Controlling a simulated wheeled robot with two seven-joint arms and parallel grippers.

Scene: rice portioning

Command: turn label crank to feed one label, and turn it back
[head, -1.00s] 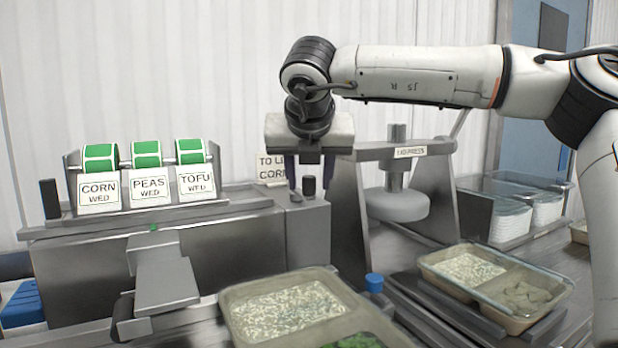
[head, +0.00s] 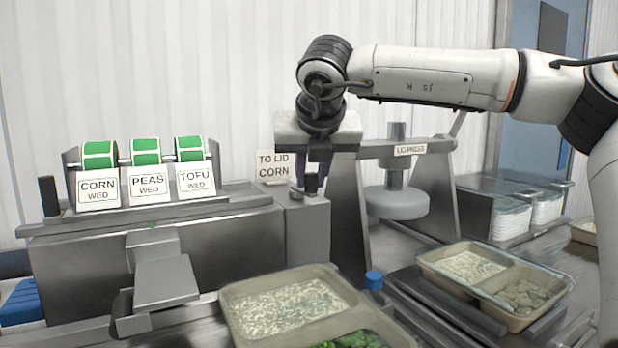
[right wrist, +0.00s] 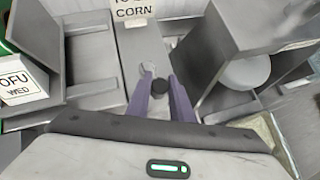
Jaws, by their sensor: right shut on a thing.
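The label machine (head: 230,232) stands at the left, with green label rolls on top above cards reading CORN (head: 98,190), PEAS (head: 149,185) and TOFU (head: 195,181). The crank's dark knob (head: 311,183) is at the machine's right end, by a grey box. My right gripper (head: 312,182) points down over it. In the right wrist view its two purple fingers (right wrist: 163,88) are on either side of the dark knob (right wrist: 159,86), shut on it. The crank arm is mostly hidden. My left gripper is not in view.
The lid press (head: 397,203) stands close on the right. Food trays (head: 243,327) are in front and another tray (head: 513,323) is at the right. A blue knob (head: 374,281) stands between them.

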